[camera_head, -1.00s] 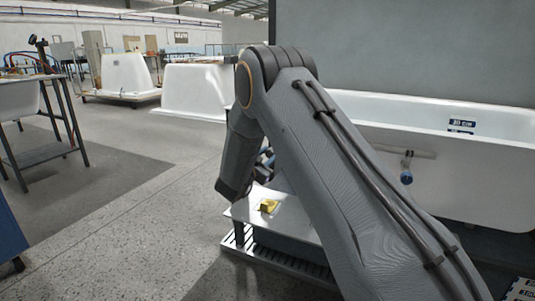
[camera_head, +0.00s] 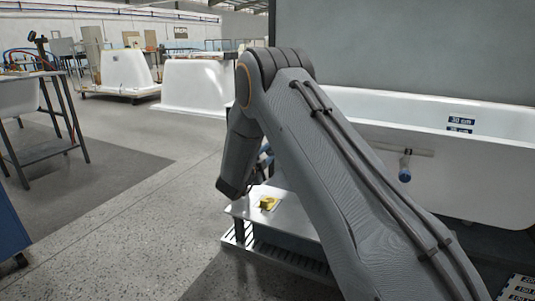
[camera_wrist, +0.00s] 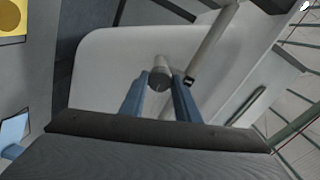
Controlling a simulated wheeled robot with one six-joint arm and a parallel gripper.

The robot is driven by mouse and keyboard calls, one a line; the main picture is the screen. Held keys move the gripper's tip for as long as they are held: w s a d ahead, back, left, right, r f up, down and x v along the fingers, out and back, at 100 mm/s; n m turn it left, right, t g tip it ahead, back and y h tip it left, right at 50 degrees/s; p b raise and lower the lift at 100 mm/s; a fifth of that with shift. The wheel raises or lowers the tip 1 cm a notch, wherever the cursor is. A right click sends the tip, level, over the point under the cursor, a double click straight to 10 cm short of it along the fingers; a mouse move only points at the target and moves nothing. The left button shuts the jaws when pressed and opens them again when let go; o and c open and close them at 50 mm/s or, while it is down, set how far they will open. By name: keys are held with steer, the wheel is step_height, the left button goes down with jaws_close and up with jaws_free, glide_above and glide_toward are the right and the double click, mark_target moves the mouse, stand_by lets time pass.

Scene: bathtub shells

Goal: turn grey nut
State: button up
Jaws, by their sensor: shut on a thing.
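The grey nut (camera_wrist: 160,78) is a short round grey piece in the middle of the wrist view, in front of a white tub surface. My gripper (camera_wrist: 160,84) has one blue finger on each side of it and is shut on it. The finger contact is small in the picture.
A grey pipe (camera_wrist: 213,42) runs close to the nut, before the white tub (camera_head: 470,180). A yellow piece (camera_head: 268,203) sits on a low metal stand (camera_head: 290,215). The floor at left is open.

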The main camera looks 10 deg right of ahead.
steer(key=shift+a+m, duration=0.15)
steer(key=shift+m, duration=0.35)
steer(key=o, duration=1)
steer(key=shift+a, duration=0.1)
steer(key=shift+o, duration=0.2)
steer(key=shift+d, duration=0.2)
steer(key=p+v, duration=0.1)
steer(key=v, duration=0.6)
steer(key=shift+s+a+p, duration=0.25)
steer(key=shift+s+p, duration=0.05)
steer(key=shift+p, duration=0.05)
steer(key=shift+a, duration=0.1)
